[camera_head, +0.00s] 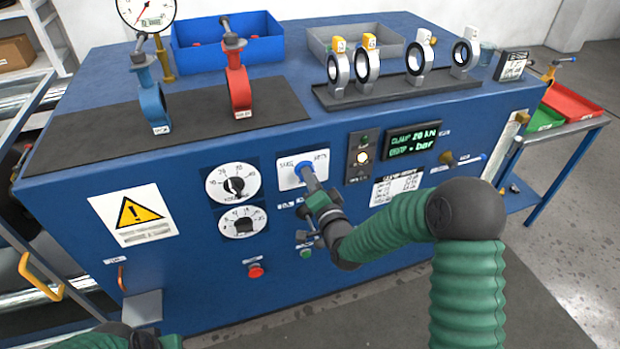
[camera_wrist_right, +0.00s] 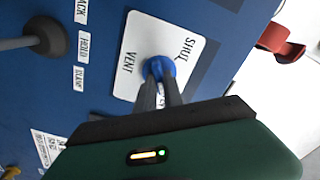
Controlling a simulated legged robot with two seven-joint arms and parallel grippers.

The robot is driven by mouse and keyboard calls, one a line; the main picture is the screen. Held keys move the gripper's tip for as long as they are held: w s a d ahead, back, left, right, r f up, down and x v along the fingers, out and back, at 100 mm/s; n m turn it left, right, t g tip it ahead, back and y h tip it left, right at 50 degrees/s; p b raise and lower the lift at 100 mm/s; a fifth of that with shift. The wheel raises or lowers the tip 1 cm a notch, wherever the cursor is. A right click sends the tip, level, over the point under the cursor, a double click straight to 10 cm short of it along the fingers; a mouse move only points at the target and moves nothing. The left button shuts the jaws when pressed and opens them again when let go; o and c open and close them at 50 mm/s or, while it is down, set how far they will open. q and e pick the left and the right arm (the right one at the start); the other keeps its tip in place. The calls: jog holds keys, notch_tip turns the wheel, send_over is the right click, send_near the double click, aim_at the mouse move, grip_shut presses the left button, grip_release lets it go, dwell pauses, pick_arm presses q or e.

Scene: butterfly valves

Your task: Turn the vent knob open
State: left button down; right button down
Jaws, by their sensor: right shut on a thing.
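The vent knob (camera_wrist_right: 158,67) is blue and sits on a white plate (camera_wrist_right: 190,45) marked SHUT and VENT. In the head view the plate (camera_head: 290,184) is on the front panel of the blue bench, right of the dials. My right gripper (camera_head: 307,172) reaches the knob from the front and hides most of it. In the wrist view its two fingers (camera_wrist_right: 160,84) are shut on the knob, one at each side. Which mark the knob points to, I cannot tell. My left gripper (camera_head: 145,340) shows only partly at the bottom edge; its fingers are not clear.
Two black-and-white dials (camera_head: 233,184) are left of the plate. A lit indicator (camera_head: 362,157) and a green display (camera_head: 411,140) are to its right. Below are a red button (camera_head: 256,271) and a green button (camera_head: 306,253). Valves (camera_head: 239,90) stand on the bench top.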

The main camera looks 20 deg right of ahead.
jog(key=shift+s+f+m, duration=0.1)
jog(key=shift+f+m, duration=0.2)
jog(key=shift+f, duration=0.05)
jog(key=c, duration=1.6)
grip_release()
jog(key=shift+o, duration=0.7)
jog(key=shift+r, duration=0.2)
